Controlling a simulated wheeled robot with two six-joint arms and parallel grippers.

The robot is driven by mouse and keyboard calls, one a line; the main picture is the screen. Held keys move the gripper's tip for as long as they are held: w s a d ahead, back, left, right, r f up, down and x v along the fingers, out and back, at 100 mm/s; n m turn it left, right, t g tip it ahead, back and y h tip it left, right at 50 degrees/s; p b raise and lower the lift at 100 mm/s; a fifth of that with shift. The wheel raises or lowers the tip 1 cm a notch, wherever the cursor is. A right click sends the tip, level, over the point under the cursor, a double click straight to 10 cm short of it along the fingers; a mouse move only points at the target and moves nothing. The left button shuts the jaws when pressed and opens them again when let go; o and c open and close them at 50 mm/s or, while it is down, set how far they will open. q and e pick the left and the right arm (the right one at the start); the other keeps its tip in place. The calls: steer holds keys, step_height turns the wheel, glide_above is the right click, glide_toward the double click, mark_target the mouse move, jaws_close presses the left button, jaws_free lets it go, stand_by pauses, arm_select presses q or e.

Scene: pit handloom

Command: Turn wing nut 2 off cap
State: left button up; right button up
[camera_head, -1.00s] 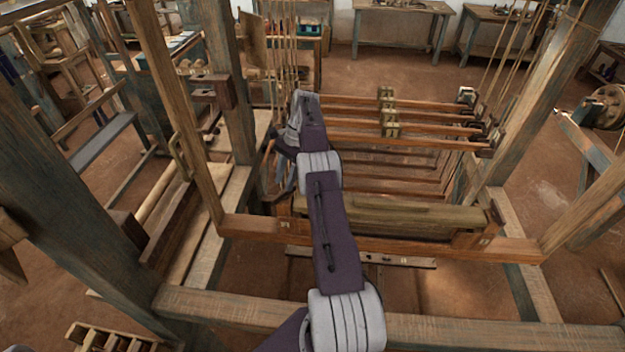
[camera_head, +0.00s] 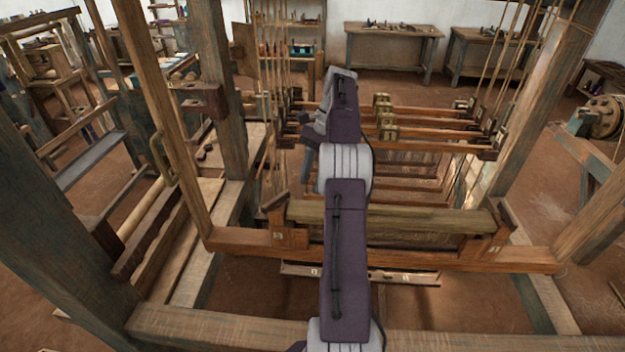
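My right arm reaches from the bottom middle over the loom. Its gripper (camera_head: 308,160) hangs at the left of the wrist, pointing down near the left ends of the wooden bars. The fingertips are small and dark, and I cannot tell whether they are open or shut. A greenish wooden bar (camera_head: 420,219) lies across the swinging frame between two end blocks and may be the cap. My arm hides part of it. I cannot make out wing nut 2 or any other wing nut. My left gripper is not in view.
The frame's lower rail (camera_head: 420,258) crosses below the bar. Several horizontal shafts with brass-coloured fittings (camera_head: 384,118) stand behind it. Upright posts (camera_head: 152,110) and hanging cords flank the arm on the left. A thick front beam (camera_head: 230,325) crosses nearest to me. Workbenches (camera_head: 393,32) stand far back.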

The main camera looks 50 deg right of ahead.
steer(key=w+d+f+m+t+h, duration=0.1)
steer(key=w+d+f+m, duration=0.1)
steer(key=d, duration=0.1)
steer(key=n+h+p, duration=0.2)
steer(key=h+p, duration=0.1)
steer(key=p, duration=0.8)
glide_above(276, 198)
steer(key=shift+s+a+f+g, duration=0.1)
steer(key=shift+g, duration=0.3)
step_height(276, 198, down, 8)
steer(key=p, duration=0.2)
steer(key=shift+r+p, duration=0.2)
steer(key=shift+p, duration=0.2)
steer(key=shift+f, duration=0.6)
jaws_close()
